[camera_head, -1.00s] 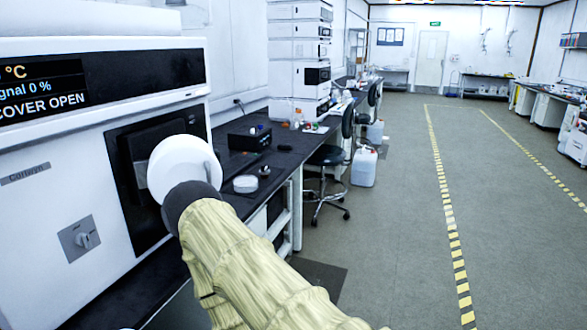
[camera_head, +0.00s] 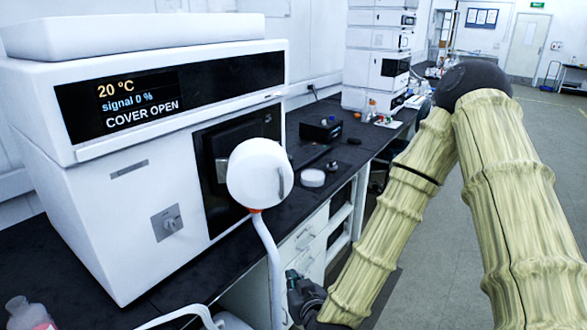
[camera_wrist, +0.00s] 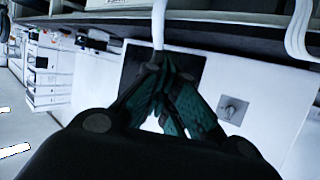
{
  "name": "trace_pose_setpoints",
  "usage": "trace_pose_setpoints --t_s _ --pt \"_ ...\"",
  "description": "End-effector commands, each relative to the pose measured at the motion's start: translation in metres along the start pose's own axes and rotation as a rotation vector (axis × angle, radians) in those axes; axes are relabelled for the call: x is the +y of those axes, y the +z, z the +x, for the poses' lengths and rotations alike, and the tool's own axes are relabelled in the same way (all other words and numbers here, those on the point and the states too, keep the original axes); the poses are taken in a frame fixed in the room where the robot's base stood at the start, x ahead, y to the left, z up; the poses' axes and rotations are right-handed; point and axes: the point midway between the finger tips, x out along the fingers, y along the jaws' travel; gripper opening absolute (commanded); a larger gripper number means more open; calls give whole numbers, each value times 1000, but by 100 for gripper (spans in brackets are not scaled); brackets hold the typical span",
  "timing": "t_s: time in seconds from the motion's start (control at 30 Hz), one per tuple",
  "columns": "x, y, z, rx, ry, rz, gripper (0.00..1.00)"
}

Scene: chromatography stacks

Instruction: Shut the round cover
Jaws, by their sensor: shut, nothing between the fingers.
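The round cover (camera_head: 258,172) is a white disc with a small grip on its face. It stands out in front of the dark square recess (camera_head: 222,150) on the white instrument (camera_head: 75,175), whose screen (camera_head: 140,102) reads COVER OPEN. My gripper (camera_head: 293,280) is low in the head view, below and a little right of the cover, apart from it. In the wrist view my gripper's dark green fingers (camera_wrist: 168,68) are together, in front of the dark recess (camera_wrist: 188,60). I cannot make out the cover there for certain.
A white hose (camera_head: 272,260) with an orange collar hangs in front of the bench, just below the cover. A knob (camera_head: 168,224) is on the instrument's front. A black box (camera_head: 320,130) and a white round dish (camera_head: 312,178) stand on the dark bench. A bottle (camera_head: 30,314) is at bottom left.

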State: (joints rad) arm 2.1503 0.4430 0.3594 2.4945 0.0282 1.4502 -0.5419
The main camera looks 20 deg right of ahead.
Motion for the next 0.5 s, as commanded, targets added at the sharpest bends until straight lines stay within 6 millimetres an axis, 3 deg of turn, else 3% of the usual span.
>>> trace_pose_setpoints --t_s 0.03,0.1,0.2,0.3,0.5 --pt "4 -51 -8 84 26 5 0" --pt "9 -100 -16 182 64 2 0" --pt "17 -151 -28 284 111 -1 0" --pt "22 -182 -37 349 145 0 0" --pt "27 -200 -37 387 167 -1 0"
